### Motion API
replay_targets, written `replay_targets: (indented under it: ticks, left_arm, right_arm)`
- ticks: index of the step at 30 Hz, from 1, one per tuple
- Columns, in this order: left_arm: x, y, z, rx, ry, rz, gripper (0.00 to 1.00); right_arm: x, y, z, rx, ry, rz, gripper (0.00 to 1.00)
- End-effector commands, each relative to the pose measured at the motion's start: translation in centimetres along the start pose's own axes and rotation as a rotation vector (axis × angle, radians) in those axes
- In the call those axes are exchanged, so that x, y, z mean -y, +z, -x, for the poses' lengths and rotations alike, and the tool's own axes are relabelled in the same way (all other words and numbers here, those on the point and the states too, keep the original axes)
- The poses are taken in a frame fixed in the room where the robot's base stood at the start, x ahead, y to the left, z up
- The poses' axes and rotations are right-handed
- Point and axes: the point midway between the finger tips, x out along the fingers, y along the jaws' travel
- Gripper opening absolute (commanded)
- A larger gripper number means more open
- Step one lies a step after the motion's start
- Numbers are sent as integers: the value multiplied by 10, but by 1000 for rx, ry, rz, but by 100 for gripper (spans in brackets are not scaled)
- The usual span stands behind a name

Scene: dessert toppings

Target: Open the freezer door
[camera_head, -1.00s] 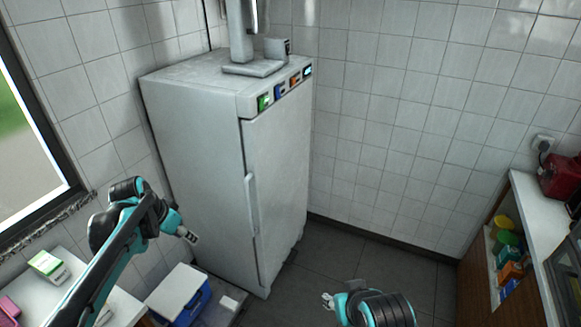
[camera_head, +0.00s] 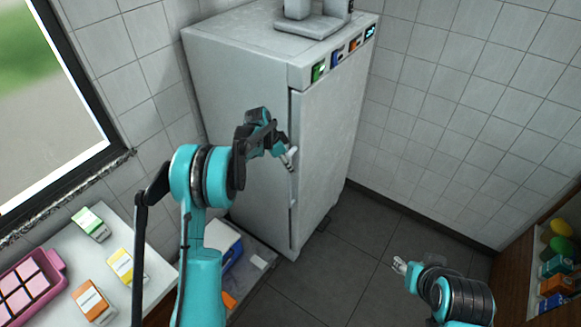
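The freezer (camera_head: 240,100) is a tall white-grey cabinet against the tiled wall, left of centre. Its door (camera_head: 325,140) faces right and looks shut. The vertical handle (camera_head: 293,190) runs along the door's left edge. My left gripper (camera_head: 291,156) is at the upper part of the handle and hides it there; I cannot tell whether it touches the handle or how its fingers stand. My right gripper (camera_head: 399,265) is low over the floor, right of the freezer and away from it. Its small fingertips look apart with nothing between them.
A white counter (camera_head: 140,240) at the lower left holds small cartons and a pink tray (camera_head: 62,262). A scale-like device (camera_head: 313,26) sits on top. The floor (camera_head: 340,250) before the door is clear.

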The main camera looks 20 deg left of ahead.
Motion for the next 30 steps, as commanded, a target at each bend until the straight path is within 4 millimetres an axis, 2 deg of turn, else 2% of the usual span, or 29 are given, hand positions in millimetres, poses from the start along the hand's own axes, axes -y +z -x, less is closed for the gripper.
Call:
replay_targets:
  ticks: [4, 12, 13, 17, 25, 30]
  left_arm:
    - [0, 0, -12, 0, 0, 1, 38]
    - [0, 0, -14, 0, -1, 1, 38]
    - [0, 0, -14, 0, -1, 1, 35]
    - [0, 0, -14, 0, -1, 1, 1]
    - [-2, -2, -14, 0, -1, 1, 0]
    - [-18, -12, -19, -1, 1, -3, 0]
  right_arm:
    - [0, 2, -3, 0, 0, 0, 40]
    - [0, 2, -2, 0, 0, 0, 40]
    - [0, 2, -2, 0, 0, 0, 40]
    - [0, 2, -2, 0, 0, 0, 40]
    - [0, 2, -2, 0, 0, 0, 40]
    - [0, 2, -3, 0, 0, 0, 40]
